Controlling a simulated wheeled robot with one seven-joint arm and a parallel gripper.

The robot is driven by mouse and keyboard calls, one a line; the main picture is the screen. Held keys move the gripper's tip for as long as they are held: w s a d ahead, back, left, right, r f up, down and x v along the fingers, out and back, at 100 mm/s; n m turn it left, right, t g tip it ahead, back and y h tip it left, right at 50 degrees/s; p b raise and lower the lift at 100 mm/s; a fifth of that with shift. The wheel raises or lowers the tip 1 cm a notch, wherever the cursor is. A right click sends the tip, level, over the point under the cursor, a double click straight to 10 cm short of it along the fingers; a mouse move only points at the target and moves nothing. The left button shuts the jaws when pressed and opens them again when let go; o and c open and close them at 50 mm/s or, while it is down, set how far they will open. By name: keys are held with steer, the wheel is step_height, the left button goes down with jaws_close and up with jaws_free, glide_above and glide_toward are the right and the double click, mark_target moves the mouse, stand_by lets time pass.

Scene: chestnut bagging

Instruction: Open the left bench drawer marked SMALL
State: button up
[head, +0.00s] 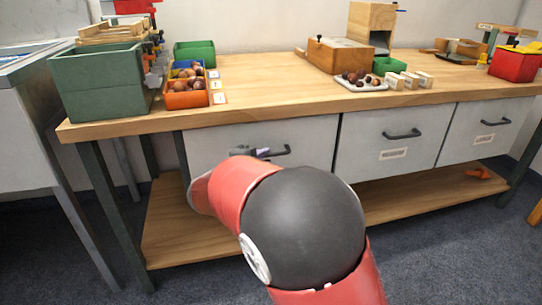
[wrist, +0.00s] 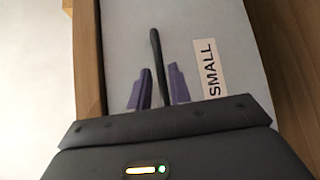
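The left bench drawer (head: 222,142) has a grey front and looks closed under the bench top. Its label SMALL (wrist: 212,68) shows in the wrist view, beside the dark bar handle (wrist: 155,45). In the head view the handle (head: 284,151) is partly covered by my gripper (head: 262,153). In the wrist view my gripper (wrist: 158,82) has its purple fingers close on either side of the handle, with the bar between them. My arm hides the drawer's lower part and label in the head view.
Two more grey drawers, the middle (head: 365,138) and the right (head: 480,131), are to the right. A lower wooden shelf (head: 400,203) runs beneath. Green (head: 105,83) and orange (head: 186,98) bins stand on the bench top. The floor in front is clear apart from my arm.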

mark_target(268, 156)
steer(key=shift+x, duration=1.75)
jaws_close()
